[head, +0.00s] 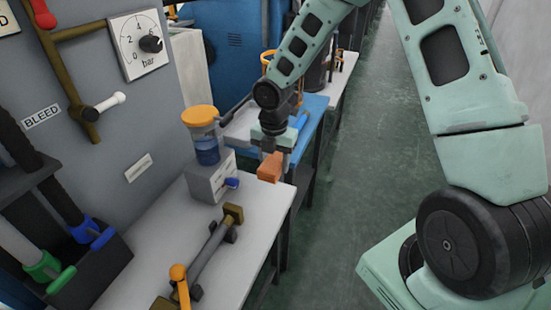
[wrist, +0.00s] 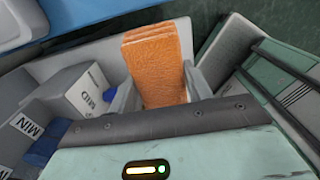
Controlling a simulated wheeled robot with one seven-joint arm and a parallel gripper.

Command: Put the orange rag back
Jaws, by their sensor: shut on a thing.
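The orange rag (head: 269,168) looks like a folded, block-shaped cloth. My gripper (head: 272,153) is shut on it and holds it, with the rag hanging below, near the right edge of the pale bench (head: 262,205). I cannot tell whether the rag touches anything beneath it. In the wrist view the orange rag (wrist: 153,62) stands out between the two grey fingers of my gripper (wrist: 160,92). The part of the rag close to the palm is hidden.
A jar with an orange lid (head: 201,118) stands on a grey box (head: 210,178) left of my gripper. A metal bar with brass ends (head: 208,250) lies nearer on the bench. A blue-topped bench (head: 312,106) stands behind. Green floor (head: 345,210) is clear to the right.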

